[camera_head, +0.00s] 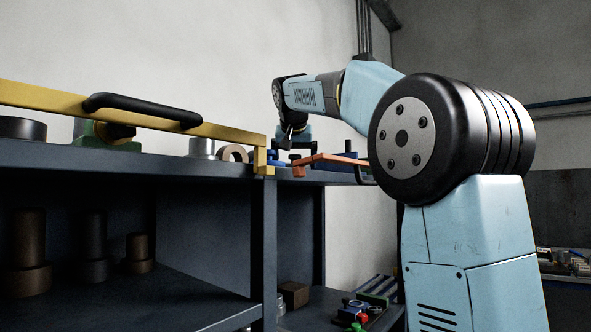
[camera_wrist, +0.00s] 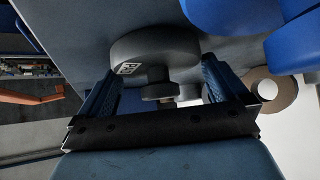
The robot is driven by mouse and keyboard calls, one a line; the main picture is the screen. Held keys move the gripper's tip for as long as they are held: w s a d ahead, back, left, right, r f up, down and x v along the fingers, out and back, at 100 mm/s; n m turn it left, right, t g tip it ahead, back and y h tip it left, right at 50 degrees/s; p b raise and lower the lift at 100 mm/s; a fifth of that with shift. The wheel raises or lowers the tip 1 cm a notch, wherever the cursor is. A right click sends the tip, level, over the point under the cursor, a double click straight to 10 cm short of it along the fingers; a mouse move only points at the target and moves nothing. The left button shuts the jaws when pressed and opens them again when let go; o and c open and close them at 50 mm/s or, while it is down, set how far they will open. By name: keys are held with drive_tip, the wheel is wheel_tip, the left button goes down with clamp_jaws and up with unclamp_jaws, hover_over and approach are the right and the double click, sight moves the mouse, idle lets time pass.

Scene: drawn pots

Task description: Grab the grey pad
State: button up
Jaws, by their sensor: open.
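A grey round pad (camera_wrist: 150,45) with a small white label and a narrower stepped stem shows in the wrist view, on the grey shelf top. My gripper (camera_wrist: 158,80) is open, with one blue finger on each side of the pad's narrower near part. The wide disc lies just beyond the fingertips, and I cannot tell whether they touch it. In the head view, my gripper (camera_head: 293,147) is low over the right end of the shelf top. The pad cannot be made out there.
Blue parts (camera_wrist: 295,40) lie close at the right, by a tan ring (camera_wrist: 276,93). An orange bar (camera_head: 330,160) lies at the shelf's right end. A yellow rail (camera_head: 60,99) with a black handle (camera_head: 140,108) runs along the front at left.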

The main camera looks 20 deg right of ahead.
drive_tip(key=shift+c, duration=0.4)
drive_tip(key=c, duration=0.7)
drive_tip(key=shift+c, duration=0.2)
drive_tip(key=shift+r, duration=0.1)
drive_tip(key=shift+r, duration=0.5)
wheel_tip(320, 180, up, 2)
drive_tip(key=shift+d+r, duration=0.1)
drive_tip(key=shift+r, duration=0.05)
drive_tip(key=s+a+r, duration=0.1)
drive_tip(key=s+r, duration=0.8)
drive_tip(key=s, duration=0.5)
drive_tip(key=shift+r, duration=0.3)
